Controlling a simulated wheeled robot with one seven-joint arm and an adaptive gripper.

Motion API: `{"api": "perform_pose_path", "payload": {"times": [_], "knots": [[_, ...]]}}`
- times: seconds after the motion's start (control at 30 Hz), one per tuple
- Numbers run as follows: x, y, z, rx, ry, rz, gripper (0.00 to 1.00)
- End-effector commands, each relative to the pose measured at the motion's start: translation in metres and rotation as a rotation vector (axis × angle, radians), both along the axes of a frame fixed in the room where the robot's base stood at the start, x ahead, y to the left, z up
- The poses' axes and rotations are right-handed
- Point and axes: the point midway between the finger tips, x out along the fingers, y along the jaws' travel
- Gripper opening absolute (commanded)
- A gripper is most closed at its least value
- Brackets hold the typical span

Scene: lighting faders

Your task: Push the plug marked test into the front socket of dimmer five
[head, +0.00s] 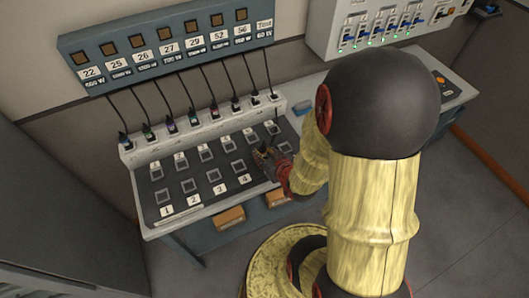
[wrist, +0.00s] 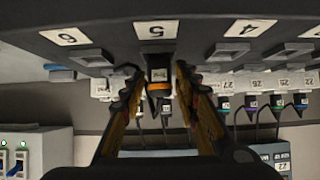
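A dark plug with a pale label (wrist: 159,75) and an orange band stands upright at the front socket of dimmer five, beside the label 5 (wrist: 156,30). Its lettering is too small to read. Its tapered cable end points away from the panel. Its lower end meets the socket area, but I cannot tell how deep it sits. My gripper (wrist: 157,72) is around the plug, one finger on each side, with a narrow gap visible on both. In the head view my gripper (head: 268,157) is low over the panel, right of label 4, and the plug is mostly hidden.
The dimmer panel (head: 165,213) has rows of square sockets. Behind it a white rack (head: 140,153) holds several cabled plugs. Cables drop from the wall box (head: 75,40) whose last label reads Test. A breaker box (head: 322,35) hangs at right. Label 4 (wrist: 251,27) lies beside five.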

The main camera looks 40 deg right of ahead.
Motion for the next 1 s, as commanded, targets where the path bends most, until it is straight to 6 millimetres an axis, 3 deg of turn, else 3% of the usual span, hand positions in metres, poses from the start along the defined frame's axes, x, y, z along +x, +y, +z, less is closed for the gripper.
{"api": "perform_pose_path", "payload": {"times": [0.27,0.57,1.0], "knots": [[0.001,-0.001,0.002,-0.002,-0.004,0.001,0.48],[0.000,-0.001,0.003,-0.003,-0.005,0.000,0.48],[-0.037,0.008,0.031,-0.006,-0.009,-0.001,0.48]]}}
